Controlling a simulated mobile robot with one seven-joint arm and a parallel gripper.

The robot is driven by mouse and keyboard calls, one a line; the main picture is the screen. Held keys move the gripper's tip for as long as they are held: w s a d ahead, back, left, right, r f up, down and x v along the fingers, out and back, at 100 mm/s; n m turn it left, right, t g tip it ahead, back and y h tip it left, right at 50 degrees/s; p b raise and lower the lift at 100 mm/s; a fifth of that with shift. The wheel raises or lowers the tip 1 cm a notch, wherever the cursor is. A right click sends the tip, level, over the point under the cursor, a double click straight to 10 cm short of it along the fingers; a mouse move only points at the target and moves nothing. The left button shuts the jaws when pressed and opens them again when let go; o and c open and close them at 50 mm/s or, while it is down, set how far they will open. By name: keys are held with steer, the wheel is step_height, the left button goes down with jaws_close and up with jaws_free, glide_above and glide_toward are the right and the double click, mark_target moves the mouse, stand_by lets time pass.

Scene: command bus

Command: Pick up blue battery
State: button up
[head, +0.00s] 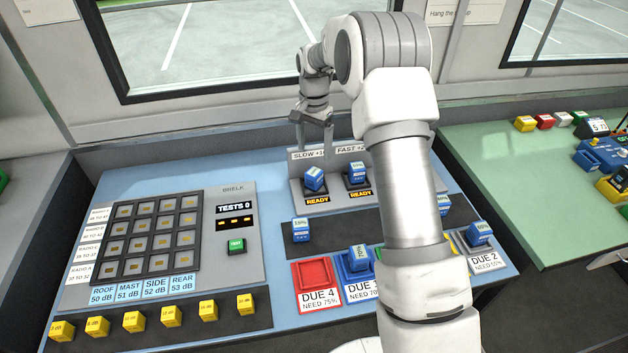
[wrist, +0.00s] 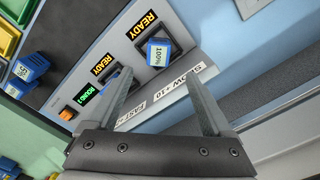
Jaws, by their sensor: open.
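Several blue batteries show. One blue battery (head: 314,179) stands in the left charger slot under the SLOW label, with READY below it. A second (head: 357,173) stands in the right slot. Others are on the dark strip (head: 301,229), in the blue tray (head: 358,258) and at the right (head: 478,232). My gripper (head: 314,138) is open and empty, above and behind the left slot. In the wrist view my gripper (wrist: 155,68) points at a blue battery marked 100% (wrist: 158,52), which appears between and just beyond the fingertips. The left finger partly hides the other slot's battery.
A red tray (head: 313,272) marked DUE 4 stands at the front. A keypad (head: 153,235) and several yellow blocks (head: 172,316) are at left. A green table (head: 530,180) with coloured blocks is at right. My arm hides part of the bench.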

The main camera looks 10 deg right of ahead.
mark_target(314, 171)
step_height(314, 171, down, 4)
steer(key=shift+r, duration=0.25)
steer(key=shift+s+f, duration=0.15)
steer(key=shift+f, duration=1.2)
steer(key=shift+s+f, duration=0.15)
steer(key=shift+f, duration=1.15)
steer(key=shift+c, duration=0.3)
jaws_close()
